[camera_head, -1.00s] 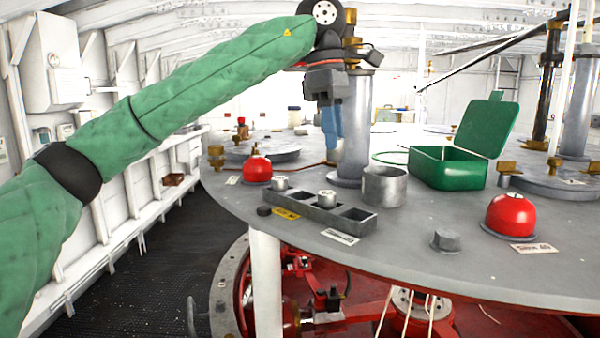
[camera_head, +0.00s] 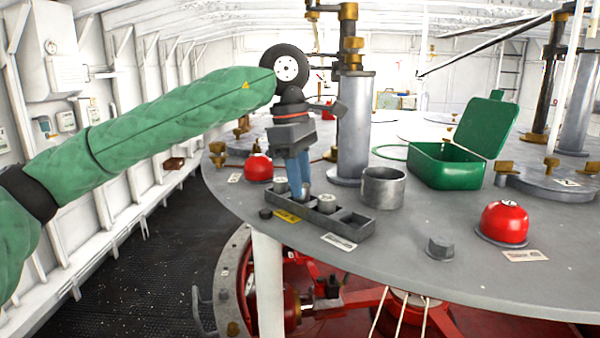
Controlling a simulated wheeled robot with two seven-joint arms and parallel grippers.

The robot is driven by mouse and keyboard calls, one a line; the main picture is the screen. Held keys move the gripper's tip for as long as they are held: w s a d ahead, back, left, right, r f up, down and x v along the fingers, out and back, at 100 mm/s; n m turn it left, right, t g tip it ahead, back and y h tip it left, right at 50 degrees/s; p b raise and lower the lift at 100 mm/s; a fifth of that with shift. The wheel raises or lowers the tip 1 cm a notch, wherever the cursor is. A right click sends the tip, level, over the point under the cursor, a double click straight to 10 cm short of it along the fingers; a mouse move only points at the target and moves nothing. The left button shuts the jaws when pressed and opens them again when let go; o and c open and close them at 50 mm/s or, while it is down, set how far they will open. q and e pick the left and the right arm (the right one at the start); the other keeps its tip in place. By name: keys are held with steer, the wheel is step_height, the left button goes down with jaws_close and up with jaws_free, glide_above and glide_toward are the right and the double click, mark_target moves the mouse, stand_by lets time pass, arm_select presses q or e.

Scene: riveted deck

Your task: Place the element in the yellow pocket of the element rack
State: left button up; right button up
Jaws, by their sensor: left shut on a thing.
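The element rack (camera_head: 346,231) is a grey tray with a row of pockets near the deck table's front left edge. A yellow label (camera_head: 287,216) lies in front of its left end. A silver cylindrical element (camera_head: 326,203) stands in the middle part, and another silver cylinder (camera_head: 280,186) shows at the left end. The right-hand pocket looks empty. My left gripper (camera_head: 302,192), with blue fingers pointing down, is between these two cylinders, low over the rack. It is shut on an element, which the fingers mostly hide; I cannot tell whether it touches the pocket floor. My right gripper is not in view.
A metal cup (camera_head: 383,188) and a grey pillar (camera_head: 354,130) stand behind the rack. An open green box (camera_head: 447,168) is at the right. Red domes (camera_head: 504,222) and a hex bolt (camera_head: 440,248) sit on the table (camera_head: 400,265). The front middle is mostly clear.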

arm_select(q)
steer(key=shift+d+f, duration=0.1)
steer(key=shift+f, duration=0.05)
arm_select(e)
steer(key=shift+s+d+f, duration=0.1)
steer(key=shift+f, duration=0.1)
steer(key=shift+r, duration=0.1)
arm_select(q)
steer(key=shift+f, duration=0.15)
steer(key=o, duration=1)
steer(key=shift+c, duration=0.2)
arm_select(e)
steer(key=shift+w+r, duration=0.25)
arm_select(q)
steer(key=shift+r, duration=0.2)
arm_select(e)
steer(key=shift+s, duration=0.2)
